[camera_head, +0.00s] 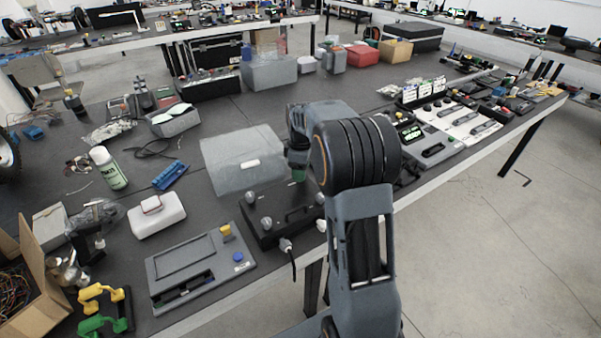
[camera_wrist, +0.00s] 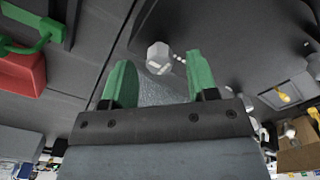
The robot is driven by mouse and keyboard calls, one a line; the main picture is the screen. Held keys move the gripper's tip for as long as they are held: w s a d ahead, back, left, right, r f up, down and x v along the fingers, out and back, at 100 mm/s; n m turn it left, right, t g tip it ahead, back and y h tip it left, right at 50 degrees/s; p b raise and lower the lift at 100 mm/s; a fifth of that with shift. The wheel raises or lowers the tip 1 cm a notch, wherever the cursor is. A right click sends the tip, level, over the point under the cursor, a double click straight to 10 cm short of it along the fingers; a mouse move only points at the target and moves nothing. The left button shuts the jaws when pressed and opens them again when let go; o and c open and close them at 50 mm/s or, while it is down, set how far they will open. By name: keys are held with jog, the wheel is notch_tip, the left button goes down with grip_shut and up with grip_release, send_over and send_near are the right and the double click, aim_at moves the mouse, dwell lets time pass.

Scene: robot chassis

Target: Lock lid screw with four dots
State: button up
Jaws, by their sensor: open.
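A black box with a flat lid and a handle (camera_head: 288,216) sits near the table's front edge in the head view. Pale knob screws show on it, one at its left (camera_head: 266,223) and one at its front (camera_head: 286,244). In the wrist view a pale faceted screw (camera_wrist: 158,56) stands on the dark lid (camera_wrist: 215,22), with small white marks beside it; I cannot count them clearly. My gripper (camera_wrist: 158,62) has green fingers, apart and empty, on either side of the screw in the picture. In the head view my gripper (camera_head: 299,174) is over the box's far side, partly hidden by my arm.
A grey tray panel (camera_head: 165,265) with a yellow and a blue knob lies left of the box. A white case (camera_head: 158,222) is farther left. Switch panels (camera_head: 465,125) fill the table at right.

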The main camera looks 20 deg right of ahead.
jog(key=shift+f, duration=0.6)
jog(key=c, duration=0.9)
